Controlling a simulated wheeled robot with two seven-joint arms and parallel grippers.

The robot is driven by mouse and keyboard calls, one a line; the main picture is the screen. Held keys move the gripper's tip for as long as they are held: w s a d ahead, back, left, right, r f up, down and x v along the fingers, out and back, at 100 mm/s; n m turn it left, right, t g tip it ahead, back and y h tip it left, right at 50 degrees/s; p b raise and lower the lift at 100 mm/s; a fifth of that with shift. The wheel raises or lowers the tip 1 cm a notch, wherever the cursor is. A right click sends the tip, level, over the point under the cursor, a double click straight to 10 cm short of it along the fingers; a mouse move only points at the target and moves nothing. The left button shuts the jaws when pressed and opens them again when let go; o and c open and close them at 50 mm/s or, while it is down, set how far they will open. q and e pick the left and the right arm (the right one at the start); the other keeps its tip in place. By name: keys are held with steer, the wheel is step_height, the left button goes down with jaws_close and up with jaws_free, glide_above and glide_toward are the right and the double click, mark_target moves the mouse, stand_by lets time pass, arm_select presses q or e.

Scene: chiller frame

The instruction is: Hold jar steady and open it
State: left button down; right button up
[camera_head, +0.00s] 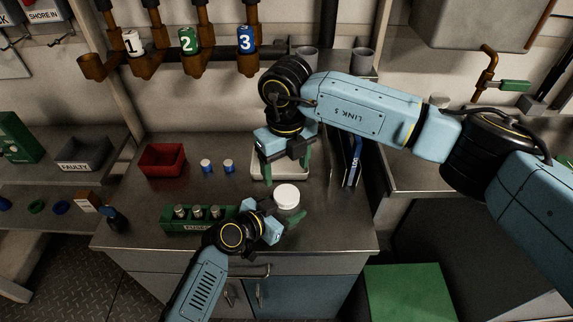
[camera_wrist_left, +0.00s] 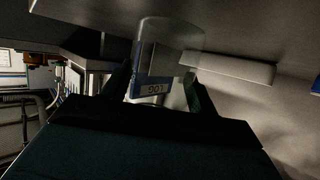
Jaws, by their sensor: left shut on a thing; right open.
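The jar shows in the head view as a round white lid (camera_head: 286,196) near the front middle of the bench. In the left wrist view the jar (camera_wrist_left: 157,60) looks pale and translucent, with a label reading LOG upside down. My left gripper (camera_head: 283,213) is shut on the jar from the front; its fingers (camera_wrist_left: 158,88) are on either side of it in the wrist view. The lid hides most of the jar body from the head view. My right gripper (camera_head: 286,168) points down, open and empty, behind the lid and apart from it.
A white tray (camera_head: 257,176) lies under my right gripper. A green rack (camera_head: 178,225) with several small capped items stands left of my left gripper. A red bin (camera_head: 162,160) and two small blue-and-white items (camera_head: 217,167) are farther back left. A blue binder (camera_head: 353,165) stands at right.

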mark_target(287, 194)
steer(key=m, duration=0.3)
steer(key=shift+m, duration=0.4)
steer(key=m, duration=0.3)
steer(key=shift+m, duration=0.4)
steer(key=m, duration=0.7)
steer(key=shift+m, duration=0.3)
steer(key=shift+f, duration=0.15)
step_height(287, 194, down, 8)
steer(key=shift+r, duration=0.1)
